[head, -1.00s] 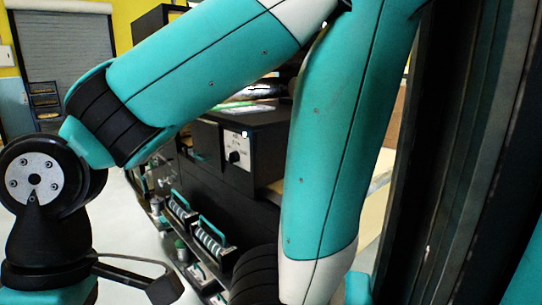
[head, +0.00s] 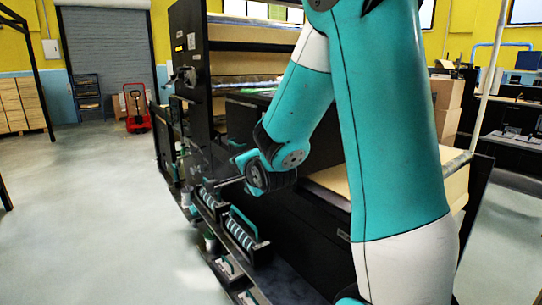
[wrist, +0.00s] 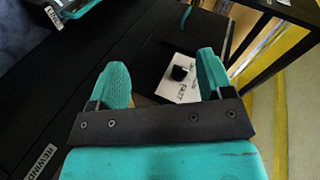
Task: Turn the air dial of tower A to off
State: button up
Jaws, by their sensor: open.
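In the wrist view, a black dial knob (wrist: 180,72) stands on a white plate (wrist: 186,90) with small lettering, too small to read surely. My gripper (wrist: 163,66) is open, with its two teal fingers spread. The knob shows between the fingers, nearer the right one, and appears beyond the fingertips. I see no contact, and the knob's setting is not clear. In the head view, my arm reaches to the machine and hides the plate and knob. No tower letter can be read.
A dark panel with a "REWIND" label (wrist: 40,162) lies at left in the wrist view. In the head view, teal-handled units (head: 240,230) line the machine's low side. A red pallet truck (head: 137,110) stands far back. The floor (head: 90,220) at left is clear.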

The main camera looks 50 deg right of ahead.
jog(key=s+d+m+t+h+b, duration=0.2)
jog(key=d+m+h, duration=0.35)
jog(key=d, duration=0.55)
jog(key=p+x, duration=1.2)
jog(key=x, duration=0.5)
jog(key=shift+d+m, duration=0.3)
jog(key=shift+m, duration=0.05)
jog(key=c, duration=0.9)
